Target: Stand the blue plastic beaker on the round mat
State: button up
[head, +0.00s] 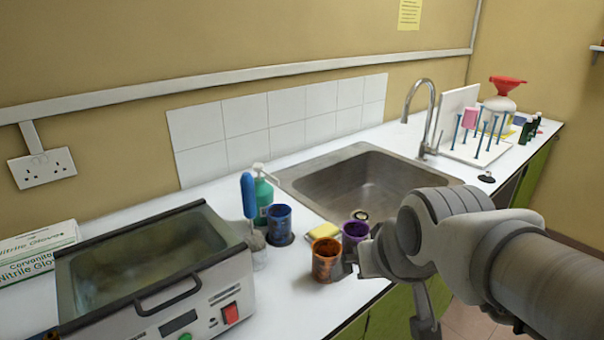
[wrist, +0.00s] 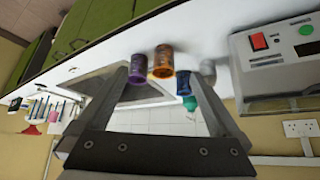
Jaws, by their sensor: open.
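The blue plastic beaker (head: 279,220) stands upright on the worktop, left of the sink's front corner. A dark round patch (head: 283,241) shows at its foot; it may be the round mat, but I cannot tell for sure. The beaker also shows in the wrist view (wrist: 183,86), behind the orange beaker (wrist: 162,62). My gripper (head: 348,264) is at the worktop's front edge, close to the orange beaker and the purple beaker (head: 355,232). In the wrist view my gripper (wrist: 160,78) is open, with nothing held. The fingers partly frame these beakers.
A green bottle (head: 263,194), a blue-handled brush (head: 248,196) and a water bath (head: 150,265) stand left of the blue beaker. A yellow sponge (head: 323,234) lies behind the orange beaker. The sink (head: 365,185) is behind. A small black disc (head: 487,178) lies right of the tap.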

jog(key=s+g, duration=0.1)
jog(key=s, duration=0.5)
jog(key=shift+s+d, duration=0.25)
jog(key=shift+s, duration=0.1)
jog(key=shift+r, duration=0.2)
notch_tip(320, 180, up, 8)
jog(key=p, duration=0.8)
jog(key=shift+f, duration=0.15)
